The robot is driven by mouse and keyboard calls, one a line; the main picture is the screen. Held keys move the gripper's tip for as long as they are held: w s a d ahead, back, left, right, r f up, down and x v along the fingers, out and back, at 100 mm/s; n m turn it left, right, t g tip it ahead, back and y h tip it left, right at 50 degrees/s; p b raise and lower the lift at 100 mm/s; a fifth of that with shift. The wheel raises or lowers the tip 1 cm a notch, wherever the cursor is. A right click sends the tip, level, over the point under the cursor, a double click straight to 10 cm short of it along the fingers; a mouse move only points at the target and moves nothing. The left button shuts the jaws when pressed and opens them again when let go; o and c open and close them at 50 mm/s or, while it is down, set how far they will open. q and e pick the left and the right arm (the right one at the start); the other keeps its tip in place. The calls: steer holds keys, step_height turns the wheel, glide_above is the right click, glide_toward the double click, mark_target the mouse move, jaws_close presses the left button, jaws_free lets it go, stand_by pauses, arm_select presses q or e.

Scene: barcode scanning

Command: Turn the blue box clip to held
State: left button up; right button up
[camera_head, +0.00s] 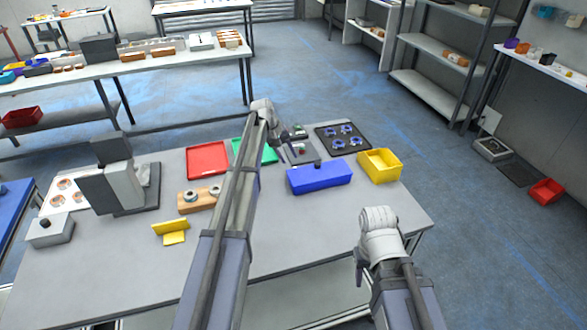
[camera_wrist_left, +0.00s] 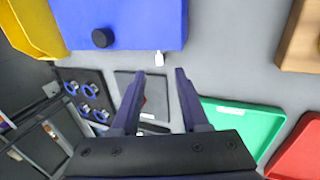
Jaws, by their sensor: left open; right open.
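The blue box (camera_head: 320,178) sits on the grey table, and its side with a round black knob (camera_wrist_left: 103,38) shows in the left wrist view, where the box (camera_wrist_left: 145,20) fills the top. A small white piece (camera_wrist_left: 159,58) sticks out at the box's edge; I cannot tell for sure that it is the clip or how it is set. My left gripper (camera_head: 291,138) is behind the box in the head view. In the left wrist view it (camera_wrist_left: 163,72) is open, its fingertips just short of the white piece. My right gripper (camera_head: 360,264) is open near the table's front right edge, fingers mostly hidden.
A yellow bin (camera_head: 380,166) stands right of the box. A black tray with blue rings (camera_head: 342,138) lies behind it. Red (camera_head: 208,160) and green (camera_head: 268,153) trays, a wooden block (camera_head: 196,200) and a yellow stand (camera_head: 172,233) lie to the left.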

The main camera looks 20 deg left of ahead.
arm_select(q)
steer(key=b+x, duration=0.5)
steer(key=x, duration=0.1)
steer(key=shift+w+d+f, duration=0.1)
steer(key=shift+d+f, duration=0.05)
steer(key=shift+f, duration=0.15)
steer(key=shift+r, duration=0.1)
jaws_close()
